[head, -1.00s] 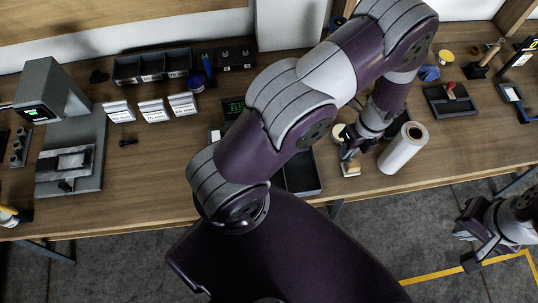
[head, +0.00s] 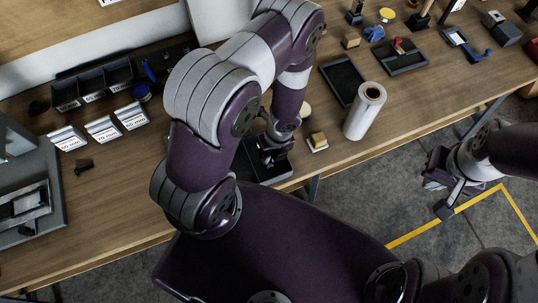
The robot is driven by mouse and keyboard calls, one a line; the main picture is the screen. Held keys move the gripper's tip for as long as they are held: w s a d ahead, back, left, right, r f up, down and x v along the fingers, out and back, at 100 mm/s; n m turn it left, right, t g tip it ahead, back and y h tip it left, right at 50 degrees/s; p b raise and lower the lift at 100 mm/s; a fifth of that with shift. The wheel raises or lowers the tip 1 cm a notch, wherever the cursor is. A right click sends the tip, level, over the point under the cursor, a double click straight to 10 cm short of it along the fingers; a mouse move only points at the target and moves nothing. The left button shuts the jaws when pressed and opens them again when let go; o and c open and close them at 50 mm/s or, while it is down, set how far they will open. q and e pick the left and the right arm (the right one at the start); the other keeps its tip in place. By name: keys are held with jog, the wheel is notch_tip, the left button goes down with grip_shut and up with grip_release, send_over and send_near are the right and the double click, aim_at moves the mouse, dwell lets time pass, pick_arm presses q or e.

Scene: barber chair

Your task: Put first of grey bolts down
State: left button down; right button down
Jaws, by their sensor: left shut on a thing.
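My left gripper (head: 272,152) points down at the black tray (head: 268,174) near the table's front edge. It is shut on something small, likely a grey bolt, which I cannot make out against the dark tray. I cannot tell whether it touches the tray. A dark bolt (head: 84,165) lies on the wooden table (head: 125,205) at the left, below the white labelled cards (head: 102,128). My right gripper (head: 440,190) hangs past the table's front edge at the right, over the floor. Its fingers look apart and empty.
A white roll (head: 364,112) stands right of the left gripper, with a small wooden block (head: 318,140) between them. Black bins (head: 94,86) stand at the back left, and a grey device (head: 30,190) at far left. A second black tray (head: 343,80) lies behind the roll.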

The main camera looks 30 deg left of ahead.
pick_arm(q)
jog(key=shift+f, duration=0.15)
jog(key=c, duration=1.2)
grip_release()
jog(key=shift+r, duration=0.3)
jog(key=r+n+t+p, duration=0.1)
jog(key=r+n, duration=0.7)
jog(key=r, duration=0.1)
jog(key=r+n+t+h+p, duration=0.1)
jog(key=r+n+p, duration=0.1)
jog(key=r+n, duration=0.7)
jog(key=r+n+t+p, duration=0.1)
jog(key=r+n, duration=0.8)
jog(key=r, duration=0.2)
jog(key=shift+w+a+r+p, duration=0.2)
jog(key=shift+a+r+p, duration=0.05)
jog(key=shift+p, duration=0.1)
